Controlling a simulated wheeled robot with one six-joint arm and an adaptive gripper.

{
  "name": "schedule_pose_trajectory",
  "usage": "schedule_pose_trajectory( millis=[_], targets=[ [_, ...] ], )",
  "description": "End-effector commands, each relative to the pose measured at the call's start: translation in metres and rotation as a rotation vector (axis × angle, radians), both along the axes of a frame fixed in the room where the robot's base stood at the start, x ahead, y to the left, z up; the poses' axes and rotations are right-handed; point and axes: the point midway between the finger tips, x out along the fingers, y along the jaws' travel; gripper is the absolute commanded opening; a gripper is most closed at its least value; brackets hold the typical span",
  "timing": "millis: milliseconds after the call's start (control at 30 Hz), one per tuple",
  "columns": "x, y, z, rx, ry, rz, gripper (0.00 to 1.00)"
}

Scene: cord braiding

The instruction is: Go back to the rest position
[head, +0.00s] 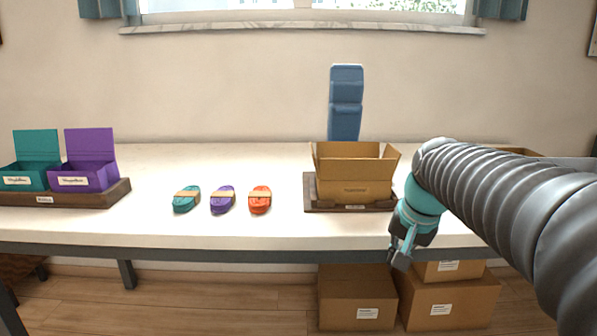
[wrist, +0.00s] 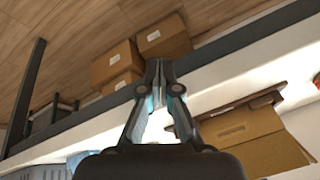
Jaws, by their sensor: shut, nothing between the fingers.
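My gripper (head: 401,262) hangs at the front edge of the white table (head: 270,228), right of the middle in the head view. Its fingers are shut with nothing between them. In the wrist view my gripper (wrist: 161,66) is seen from behind, with the fingertips together. Three cord bundles lie in a row on the table: a teal one (head: 187,204), a purple one (head: 222,205) and an orange one (head: 260,204), each with a tan band. My gripper is well to their right and touches none of them.
An open cardboard box (head: 354,189) stands on a brown tray (head: 316,206), left of my arm. A teal box (head: 24,181) and a purple box (head: 90,182) stand on a tray at far left. A blue chair (head: 345,120) is behind. Cardboard boxes (head: 345,305) sit under the table.

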Motion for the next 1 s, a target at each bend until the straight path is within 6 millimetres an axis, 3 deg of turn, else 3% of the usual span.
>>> schedule_pose_trajectory(
  millis=[33, 300, 500, 600, 1000],
  targets=[
    [-0.022, 0.003, -0.011, -0.041, -0.007, 0.071, 0.00],
    [-0.123, 0.012, -0.072, -0.213, -0.028, 0.351, 0.00],
    [-0.178, 0.020, -0.097, -0.241, -0.050, 0.389, 0.00],
    [-0.187, 0.023, -0.093, -0.247, -0.085, 0.397, 0.00],
    [-0.190, 0.027, -0.082, -0.254, -0.128, 0.405, 0.00]
  ],
)
